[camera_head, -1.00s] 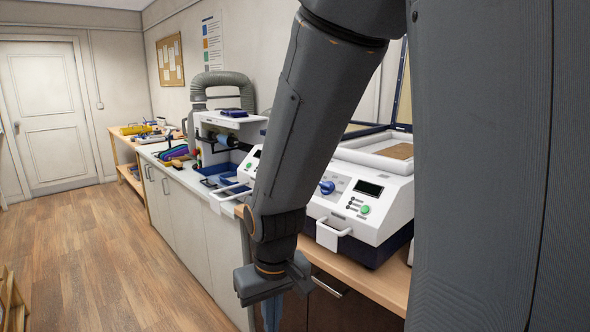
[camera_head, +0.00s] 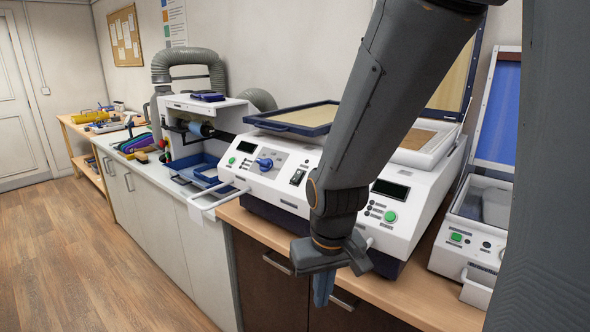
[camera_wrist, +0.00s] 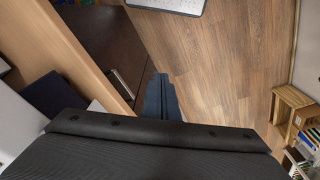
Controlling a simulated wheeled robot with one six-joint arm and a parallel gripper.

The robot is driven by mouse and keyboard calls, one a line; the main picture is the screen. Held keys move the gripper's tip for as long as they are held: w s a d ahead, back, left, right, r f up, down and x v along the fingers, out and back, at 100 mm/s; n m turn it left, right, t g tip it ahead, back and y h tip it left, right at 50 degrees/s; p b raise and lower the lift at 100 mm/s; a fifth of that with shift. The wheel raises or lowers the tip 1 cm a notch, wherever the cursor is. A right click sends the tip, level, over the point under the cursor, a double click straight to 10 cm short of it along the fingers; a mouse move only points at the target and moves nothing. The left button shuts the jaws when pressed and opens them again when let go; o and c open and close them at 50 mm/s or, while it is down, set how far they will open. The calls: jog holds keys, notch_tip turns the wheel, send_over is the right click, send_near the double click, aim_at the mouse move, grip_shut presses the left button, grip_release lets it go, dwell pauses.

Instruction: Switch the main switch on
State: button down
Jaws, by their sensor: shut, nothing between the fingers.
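A white forming machine (camera_head: 283,196) stands on the wooden bench. Its sloped front panel carries a dark rocker switch (camera_head: 297,177), which looks like the main switch; I cannot tell which way it is set. To its left are a blue knob (camera_head: 265,163), a small display and a green button. My gripper (camera_head: 323,291) is shut and empty. It points down in front of the bench edge, lower than the panel and to the right of the switch. In the wrist view, the shut fingers (camera_wrist: 160,97) hang over the floor beside the cabinet front; the switch does not show there.
A second white machine (camera_head: 413,195) with a green button is partly behind my arm, and a third (camera_head: 461,240) is at right. A white handle (camera_head: 215,199) juts out at the bench front. Floor (camera_head: 100,260) at left is clear.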

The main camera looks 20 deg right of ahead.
jog(key=w+a+r+n+t+h+b, duration=0.1)
jog(key=w+a+r+n+h, duration=0.2)
jog(key=w+r, duration=0.7)
jog(key=w+a+r+n+t+h+b, duration=0.1)
jog(key=w+a+r+n+h+b, duration=0.1)
jog(key=w+r, duration=0.8)
notch_tip(320, 180, up, 8)
jog(key=shift+w+a+n+h, duration=0.25)
jog(key=shift+a+n+h, duration=0.15)
jog(key=shift+a+n, duration=0.45)
jog(key=shift+d, duration=0.1)
jog(key=p, duration=0.3)
send_near(293, 180)
jog(key=x, duration=0.5)
jog(key=shift+d+f, duration=0.1)
jog(key=shift+d, duration=0.05)
jog(key=shift+w+d+f+t+p, duration=0.2)
jog(key=shift+f+t+p, duration=0.1)
jog(key=shift+f, duration=0.2)
